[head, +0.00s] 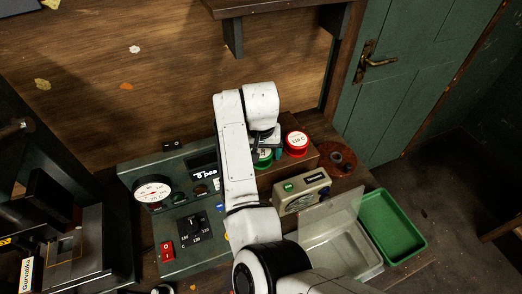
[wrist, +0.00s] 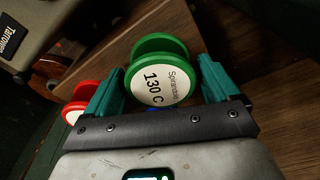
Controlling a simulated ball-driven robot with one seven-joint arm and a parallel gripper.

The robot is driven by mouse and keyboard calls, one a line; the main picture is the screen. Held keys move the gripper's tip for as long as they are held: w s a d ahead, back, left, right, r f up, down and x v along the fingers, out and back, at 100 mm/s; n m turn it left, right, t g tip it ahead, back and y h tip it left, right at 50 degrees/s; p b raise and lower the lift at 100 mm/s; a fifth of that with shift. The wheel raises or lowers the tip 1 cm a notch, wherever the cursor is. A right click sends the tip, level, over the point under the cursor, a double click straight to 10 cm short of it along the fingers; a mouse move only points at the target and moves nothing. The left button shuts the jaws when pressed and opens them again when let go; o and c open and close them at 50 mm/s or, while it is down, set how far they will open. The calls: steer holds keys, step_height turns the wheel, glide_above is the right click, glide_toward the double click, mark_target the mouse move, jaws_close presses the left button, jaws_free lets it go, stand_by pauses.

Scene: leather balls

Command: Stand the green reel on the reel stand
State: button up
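In the head view the green reel (head: 262,163) is at the left end of a brown box, partly hidden by my gripper. My gripper (wrist: 160,65) has its two teal fingers apart, one on each side of the green reel. The gaps look very narrow; contact is unclear. My gripper (head: 265,145) is above the box in the head view. A round brown piece with a dark centre (head: 336,159), right of the box, may be the reel stand; I cannot be sure.
A red reel (head: 296,142) lies on the brown box (head: 290,171); it also shows in the wrist view (wrist: 72,112). A cream device (head: 302,192) stands in front. A clear-lidded tray (head: 345,255), a green tray (head: 392,228) and a gauge panel (head: 152,190) are nearby.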

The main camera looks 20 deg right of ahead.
steer(key=shift+o, duration=0.8)
step_height(320, 180, up, 12)
steer(key=s+b, duration=0.1)
steer(key=b, duration=0.1)
steer(key=shift+s+a, duration=0.2)
steer(key=shift+a, duration=0.05)
